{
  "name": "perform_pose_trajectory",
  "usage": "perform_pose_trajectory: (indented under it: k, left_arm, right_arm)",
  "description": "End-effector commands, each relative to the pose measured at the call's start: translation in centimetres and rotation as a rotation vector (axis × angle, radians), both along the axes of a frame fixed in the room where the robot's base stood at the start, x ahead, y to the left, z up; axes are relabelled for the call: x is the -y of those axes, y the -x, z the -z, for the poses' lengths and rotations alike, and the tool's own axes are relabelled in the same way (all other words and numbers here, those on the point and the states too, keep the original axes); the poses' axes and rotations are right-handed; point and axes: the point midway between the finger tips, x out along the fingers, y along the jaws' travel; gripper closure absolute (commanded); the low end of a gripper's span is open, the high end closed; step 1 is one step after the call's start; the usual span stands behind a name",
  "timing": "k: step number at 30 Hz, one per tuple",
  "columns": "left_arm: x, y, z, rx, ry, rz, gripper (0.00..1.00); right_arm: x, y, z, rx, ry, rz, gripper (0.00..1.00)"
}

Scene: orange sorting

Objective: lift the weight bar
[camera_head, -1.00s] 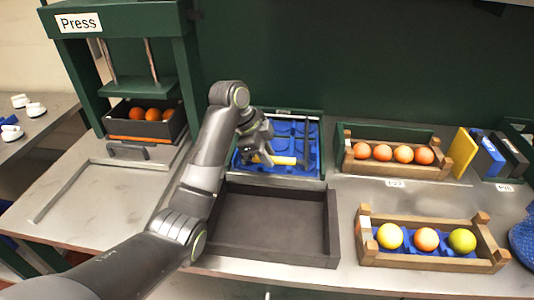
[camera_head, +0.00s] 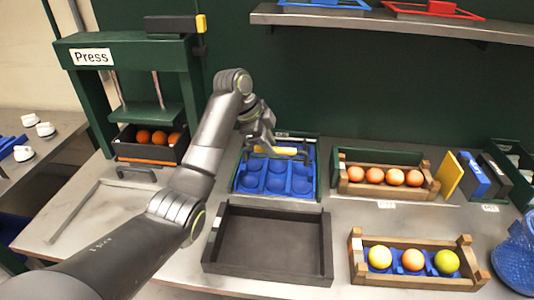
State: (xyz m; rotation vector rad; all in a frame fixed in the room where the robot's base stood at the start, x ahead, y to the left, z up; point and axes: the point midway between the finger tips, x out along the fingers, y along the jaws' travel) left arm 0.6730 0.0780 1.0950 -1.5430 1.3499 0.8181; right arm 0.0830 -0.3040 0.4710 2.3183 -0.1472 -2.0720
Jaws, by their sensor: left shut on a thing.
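The weight bar (camera_head: 285,151) is a yellow bar with a dark right end. It lies crosswise over the back part of a blue tray (camera_head: 274,197) with round cups. My left gripper (camera_head: 267,147) comes down from above and is shut on the bar, covering part of its left half. The bar appears level. Its exact height over the tray is hard to tell. My right gripper is not in view.
An empty dark tray (camera_head: 325,245) stands in front of the blue one. Wooden crates of fruit (camera_head: 432,190) (camera_head: 354,262) stand to the right. The green press (camera_head: 187,85) is at the left, and a shelf (camera_head: 400,26) hangs above.

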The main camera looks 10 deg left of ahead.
Motion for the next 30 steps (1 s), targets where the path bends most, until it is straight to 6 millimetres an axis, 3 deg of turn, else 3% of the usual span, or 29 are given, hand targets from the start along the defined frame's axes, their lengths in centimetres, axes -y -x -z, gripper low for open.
perform_pose_trajectory:
  k: [1, 3, 12, 30]
  left_arm:
    - [-0.1, -0.8, -1.5, 0.007, -0.003, -0.005, 1.0]
    - [-0.1, -1.4, -2.2, 0.006, -0.003, -0.007, 1.0]
    - [-0.2, -3.8, -4.6, 0.003, -0.004, -0.007, 1.0]
    - [-0.3, -5.4, -5.7, 0.0, -0.005, -0.007, 1.0]
  right_arm:
    - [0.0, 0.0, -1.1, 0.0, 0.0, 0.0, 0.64]
    - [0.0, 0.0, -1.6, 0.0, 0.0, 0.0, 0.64]
    - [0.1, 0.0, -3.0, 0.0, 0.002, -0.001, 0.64]
    - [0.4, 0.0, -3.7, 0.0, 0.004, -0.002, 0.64]
